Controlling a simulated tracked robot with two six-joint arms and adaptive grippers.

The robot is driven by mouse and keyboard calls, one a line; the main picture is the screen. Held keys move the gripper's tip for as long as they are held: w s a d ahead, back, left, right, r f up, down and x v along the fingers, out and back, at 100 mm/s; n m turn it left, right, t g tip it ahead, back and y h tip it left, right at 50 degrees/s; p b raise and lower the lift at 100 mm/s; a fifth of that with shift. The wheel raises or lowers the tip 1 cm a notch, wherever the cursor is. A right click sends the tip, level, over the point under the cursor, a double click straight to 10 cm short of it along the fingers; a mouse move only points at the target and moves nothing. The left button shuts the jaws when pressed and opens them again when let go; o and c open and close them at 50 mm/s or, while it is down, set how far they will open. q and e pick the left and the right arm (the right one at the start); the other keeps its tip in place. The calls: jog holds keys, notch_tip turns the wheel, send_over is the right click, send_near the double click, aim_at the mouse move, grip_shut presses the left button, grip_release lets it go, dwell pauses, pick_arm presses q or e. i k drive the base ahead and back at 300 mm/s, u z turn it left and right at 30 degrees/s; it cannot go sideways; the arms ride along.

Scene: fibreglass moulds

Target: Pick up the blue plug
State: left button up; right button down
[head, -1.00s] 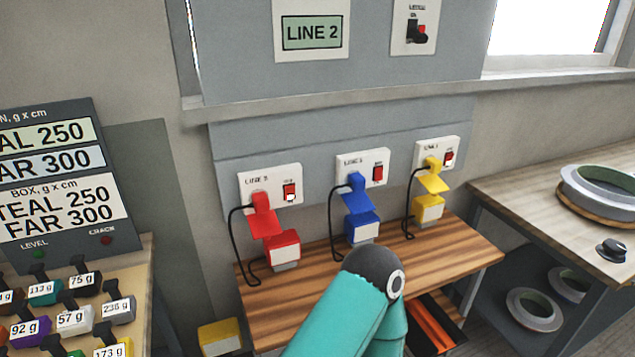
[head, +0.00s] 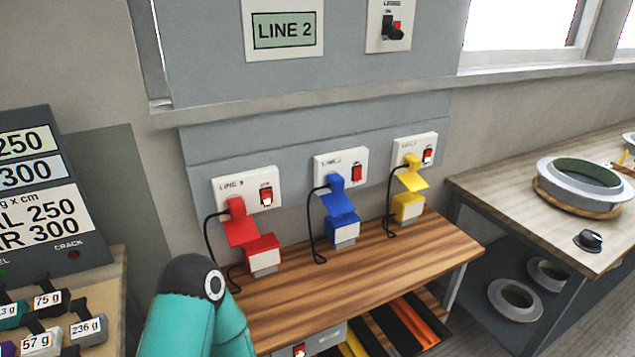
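The blue plug (head: 337,187) sits in the middle wall socket plate (head: 350,163), with a blue flap hanging below it. A blue box (head: 343,229) with a pale label stands under it on the wooden shelf, and a black cable loops beside it on the left. One teal arm of mine with a dark rounded joint rises from the bottom edge, left of and below the plug. Neither of my grippers shows, and I cannot tell from this view where they are.
A red plug (head: 236,209) is in the left socket and a yellow plug (head: 412,163) in the right one. The wooden shelf (head: 330,283) is clear in front. Dark labelled weights (head: 88,327) stand at lower left. A ring mould (head: 585,180) lies on the right table.

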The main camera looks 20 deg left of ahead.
aim_at(335, 181)
jog(key=i, duration=0.95)
